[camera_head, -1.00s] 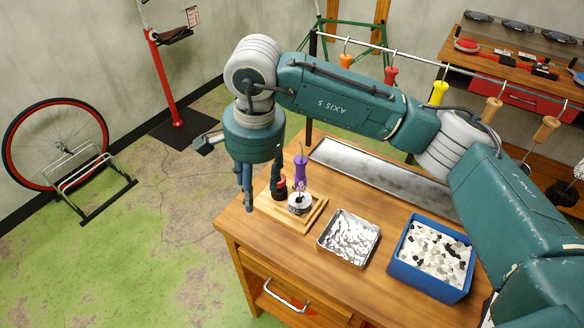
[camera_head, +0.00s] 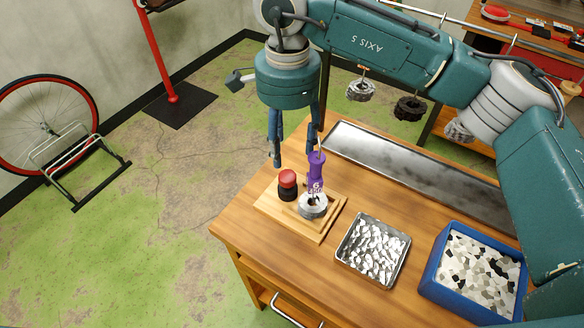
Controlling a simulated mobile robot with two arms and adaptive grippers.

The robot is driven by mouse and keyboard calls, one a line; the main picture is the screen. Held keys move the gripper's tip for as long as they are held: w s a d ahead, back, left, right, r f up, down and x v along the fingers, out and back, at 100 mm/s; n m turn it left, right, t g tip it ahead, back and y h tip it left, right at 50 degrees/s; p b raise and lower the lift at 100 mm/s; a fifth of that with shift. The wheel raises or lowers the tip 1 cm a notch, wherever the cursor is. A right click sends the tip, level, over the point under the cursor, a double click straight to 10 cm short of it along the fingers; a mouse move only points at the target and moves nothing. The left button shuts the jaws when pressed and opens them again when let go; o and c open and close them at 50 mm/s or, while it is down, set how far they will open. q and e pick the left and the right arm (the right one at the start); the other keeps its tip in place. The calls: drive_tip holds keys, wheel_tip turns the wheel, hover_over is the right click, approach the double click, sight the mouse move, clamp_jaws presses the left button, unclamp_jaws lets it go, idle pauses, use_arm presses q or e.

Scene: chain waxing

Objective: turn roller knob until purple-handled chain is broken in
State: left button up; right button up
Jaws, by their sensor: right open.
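The roller knob (camera_head: 287,182), red on top with a black base, stands on a wooden base board (camera_head: 325,228) near the bench's left corner. Beside it on the board is a grey roller with chain (camera_head: 313,207). The purple handle (camera_head: 316,170) stands upright just behind the roller. My right gripper (camera_head: 293,158) points down with its two blue fingers apart. In the picture its tips are just above the knob, one to each side, with nothing between them; I cannot tell their exact depth. My left gripper is not in view.
On the wooden bench (camera_head: 265,245) are a metal tray of silvery flakes (camera_head: 347,263), a blue bin of pale and dark chips (camera_head: 432,272) and a long metal trough (camera_head: 400,172). Coiled chains (camera_head: 361,90) hang behind, near my right arm.

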sight(287, 175)
wheel_tip(287, 175, down, 8)
drive_tip(key=p, duration=0.2)
drive_tip(key=shift+s+a+f+p, duration=0.15)
drive_tip(key=shift+f+p, duration=0.1)
drive_tip(key=shift+p, duration=0.15)
drive_tip(key=shift+a+f, duration=0.1)
drive_tip(key=shift+f, duration=0.4)
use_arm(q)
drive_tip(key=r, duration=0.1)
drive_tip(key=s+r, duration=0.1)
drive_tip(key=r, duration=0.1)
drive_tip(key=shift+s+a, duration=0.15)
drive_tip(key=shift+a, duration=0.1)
use_arm(e)
drive_tip(key=c, duration=1.1)
drive_tip(key=m+b, duration=0.1)
drive_tip(key=b, duration=0.2)
drive_tip(key=shift+f+m, duration=0.3)
drive_tip(key=shift+m, duration=0.1)
drive_tip(key=shift+c, duration=0.2)
drive_tip(key=shift+r+m+b, duration=0.15)
drive_tip(key=shift+m+b, duration=0.4)
drive_tip(key=shift+m, duration=0.05)
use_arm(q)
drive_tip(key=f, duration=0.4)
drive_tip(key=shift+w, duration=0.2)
use_arm(e)
drive_tip(key=shift+r, duration=0.2)
